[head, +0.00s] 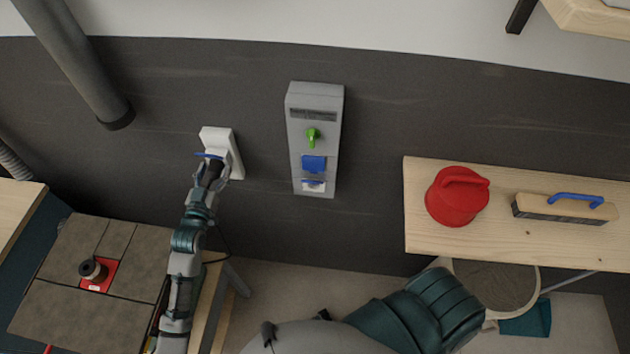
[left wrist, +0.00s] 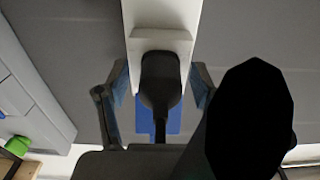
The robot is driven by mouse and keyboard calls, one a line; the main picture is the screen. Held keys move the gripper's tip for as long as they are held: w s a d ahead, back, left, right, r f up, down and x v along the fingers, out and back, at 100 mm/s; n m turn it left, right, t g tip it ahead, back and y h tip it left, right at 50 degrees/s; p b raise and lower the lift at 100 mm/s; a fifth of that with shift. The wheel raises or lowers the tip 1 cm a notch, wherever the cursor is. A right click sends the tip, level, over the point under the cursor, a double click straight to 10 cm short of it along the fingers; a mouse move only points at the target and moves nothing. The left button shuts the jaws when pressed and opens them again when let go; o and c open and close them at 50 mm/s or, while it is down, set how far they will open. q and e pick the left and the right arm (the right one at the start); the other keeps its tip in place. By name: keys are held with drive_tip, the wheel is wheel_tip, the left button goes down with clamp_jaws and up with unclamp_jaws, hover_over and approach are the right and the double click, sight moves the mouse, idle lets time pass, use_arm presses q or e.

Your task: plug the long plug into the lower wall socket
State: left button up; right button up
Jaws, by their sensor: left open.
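A white wall socket box (head: 222,142) with a blue flap (head: 208,155) is on the dark wall, left of the grey panel. My left gripper (head: 213,172) is at its lower part, with its fingers open. In the left wrist view, the black long plug (left wrist: 161,80) lies between the open fingers (left wrist: 160,95), against the white box (left wrist: 160,18). Its cord end points down in that picture, in front of a blue part (left wrist: 173,114). The plug's pins are hidden, so I cannot tell how deep it sits. My right gripper is out of view.
A wooden shelf (head: 425,235) at right holds a red lidded item (head: 458,198) and a blue-handled brush (head: 565,208). A tiled table (head: 75,320) with a spool (head: 92,269) stands at lower left.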

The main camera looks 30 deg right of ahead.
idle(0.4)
use_arm(q)
clamp_jaws()
drive_tip(key=shift+p, duration=0.3)
drive_tip(key=shift+a, duration=0.1)
